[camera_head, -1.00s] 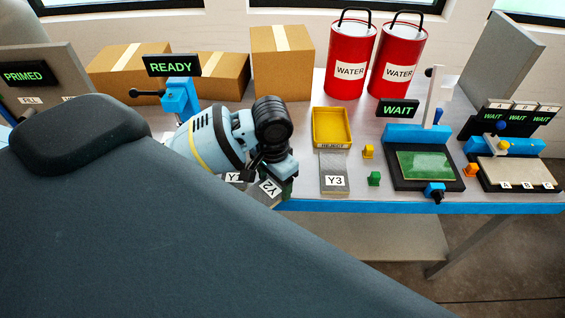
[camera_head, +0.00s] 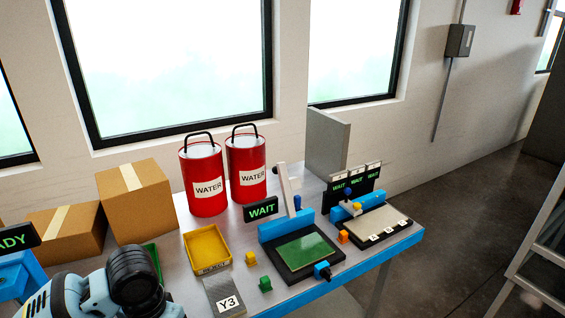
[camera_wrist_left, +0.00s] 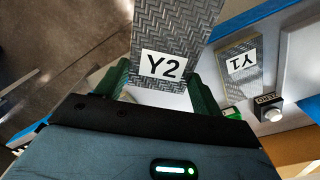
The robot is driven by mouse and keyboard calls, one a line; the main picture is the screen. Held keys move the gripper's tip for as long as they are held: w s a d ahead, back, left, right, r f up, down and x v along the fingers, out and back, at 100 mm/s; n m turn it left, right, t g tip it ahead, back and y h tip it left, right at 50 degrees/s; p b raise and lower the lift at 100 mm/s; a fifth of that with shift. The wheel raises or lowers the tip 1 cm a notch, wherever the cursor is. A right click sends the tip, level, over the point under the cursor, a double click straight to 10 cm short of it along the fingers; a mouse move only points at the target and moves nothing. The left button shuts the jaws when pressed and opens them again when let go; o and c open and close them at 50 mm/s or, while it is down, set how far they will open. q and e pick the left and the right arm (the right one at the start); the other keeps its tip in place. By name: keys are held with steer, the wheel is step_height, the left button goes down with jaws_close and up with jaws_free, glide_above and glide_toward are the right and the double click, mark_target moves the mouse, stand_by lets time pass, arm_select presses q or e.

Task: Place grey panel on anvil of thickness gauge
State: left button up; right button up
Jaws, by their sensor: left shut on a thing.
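In the left wrist view my left gripper (camera_wrist_left: 160,88) is shut on a grey patterned panel labelled Y2 (camera_wrist_left: 178,38). A second panel labelled Y1 (camera_wrist_left: 238,65) lies apart on the table there. In the head view the wrist of my left arm is at the lower left; the held panel cannot be made out. A grey panel labelled Y3 (camera_head: 222,287) lies on the table just right of it. A blue device (camera_head: 18,275) with a partly cut-off sign ending in "ADY" (camera_head: 18,238) is at the left edge; its anvil is not visible. My right gripper is not seen.
A yellow reject tray (camera_head: 207,247) stands behind Y3. Two red water buckets (camera_head: 203,182) and cardboard boxes (camera_head: 137,205) line the back. A blue and black device with a green plate (camera_head: 303,252) and a WAIT sign (camera_head: 261,209) stands to the right, beside another labelled A, B, C (camera_head: 380,228).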

arm_select(q)
steer(key=w+d+r+n, duration=0.2)
steer(key=d+r, duration=0.1)
steer(key=r, duration=0.4)
steer(key=shift+d, duration=0.2)
steer(key=shift+f, duration=0.1)
stand_by(0.4)
stand_by(0.4)
stand_by(0.7)
